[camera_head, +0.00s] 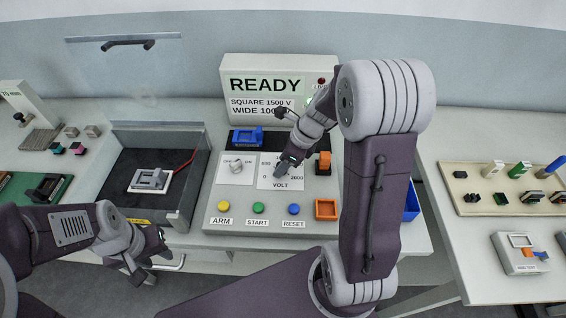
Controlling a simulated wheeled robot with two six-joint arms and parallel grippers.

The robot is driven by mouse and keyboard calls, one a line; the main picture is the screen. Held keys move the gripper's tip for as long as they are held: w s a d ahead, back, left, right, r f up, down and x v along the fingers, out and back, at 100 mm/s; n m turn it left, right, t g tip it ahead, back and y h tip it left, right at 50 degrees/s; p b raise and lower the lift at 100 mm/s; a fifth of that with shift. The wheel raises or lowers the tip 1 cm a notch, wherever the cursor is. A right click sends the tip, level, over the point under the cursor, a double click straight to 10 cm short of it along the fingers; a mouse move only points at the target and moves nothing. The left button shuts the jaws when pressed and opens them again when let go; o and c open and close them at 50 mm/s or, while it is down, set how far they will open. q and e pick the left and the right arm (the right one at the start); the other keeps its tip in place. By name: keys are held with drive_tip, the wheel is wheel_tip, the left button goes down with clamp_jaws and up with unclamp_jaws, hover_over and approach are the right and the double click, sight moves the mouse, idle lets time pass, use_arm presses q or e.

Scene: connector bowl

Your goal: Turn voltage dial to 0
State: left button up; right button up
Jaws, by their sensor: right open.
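The control box (320,206) stands on the bench in the middle. Its white voltage plate (266,184) is marked VOLT, with 0 at the lower left and 2000 at the lower right. My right gripper (285,165) is open and reaches down over this plate. It hides the voltage dial, so I cannot see where the dial points or whether the fingers touch it. My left gripper (153,257) is low at the left, in front of the bench and away from the dial. Its jaw opening is unclear.
Another knob (237,167) sits left of the voltage plate. Yellow (223,206), green (259,208) and blue (294,209) buttons line the front. An orange part (323,163) stands close to the right. The display (265,86) behind reads READY and SQUARE 1500 V.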

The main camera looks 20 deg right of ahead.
clamp_jaws()
drive_tip(key=shift+r, duration=0.1)
